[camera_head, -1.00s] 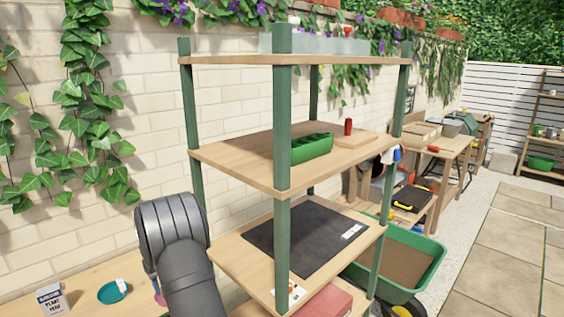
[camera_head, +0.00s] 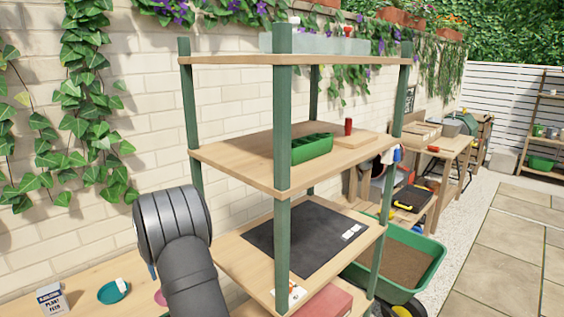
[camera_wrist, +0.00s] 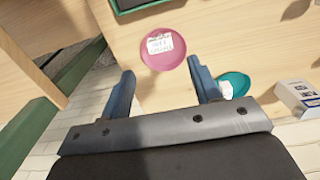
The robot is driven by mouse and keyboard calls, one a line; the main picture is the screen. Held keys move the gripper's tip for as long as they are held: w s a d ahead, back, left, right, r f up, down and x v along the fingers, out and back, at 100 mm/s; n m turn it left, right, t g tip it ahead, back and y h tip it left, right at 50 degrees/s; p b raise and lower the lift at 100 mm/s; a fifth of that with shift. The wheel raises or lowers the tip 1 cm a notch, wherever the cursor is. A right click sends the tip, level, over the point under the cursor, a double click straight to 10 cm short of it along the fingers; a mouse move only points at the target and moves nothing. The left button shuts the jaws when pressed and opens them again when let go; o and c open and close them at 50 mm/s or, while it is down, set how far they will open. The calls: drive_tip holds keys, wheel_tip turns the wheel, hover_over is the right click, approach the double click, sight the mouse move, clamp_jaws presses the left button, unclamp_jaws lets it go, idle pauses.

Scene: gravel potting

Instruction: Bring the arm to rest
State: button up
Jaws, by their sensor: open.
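My gripper (camera_wrist: 163,85) is open in the wrist view, its two blue-grey fingers apart with nothing held between them. It hangs above a wooden bench (camera_wrist: 255,45). A pink saucer (camera_wrist: 165,47) with a white label lies on the bench beyond the fingertips. In the head view my dark arm rises at the lower left, in front of the bench, and my fingers are hidden there.
A teal saucer (camera_head: 113,292) and a plant feed box (camera_head: 51,299) stand on the bench at left; the box also shows in the wrist view (camera_wrist: 298,98). A green-posted shelf (camera_head: 238,158) stands close to my arm's right, holding a green tray (camera_head: 311,150) and a dark mat (camera_head: 305,238).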

wheel_tip(320, 180, down, 9)
drive_tip(key=shift+f, duration=0.15)
wheel_tip(320, 180, up, 10)
drive_tip(key=s+a+n, duration=0.1)
drive_tip(key=s+a, duration=0.6)
drive_tip(key=a, duration=0.5)
drive_tip(key=f, duration=1)
drive_tip(key=shift+s+f, duration=0.15)
drive_tip(key=shift+s, duration=0.2)
drive_tip(key=shift+w+a+r, duration=0.1)
drive_tip(key=shift+a+r, duration=0.05)
drive_tip(key=shift+r, duration=2.85)
drive_tip(key=shift+o, duration=0.4)
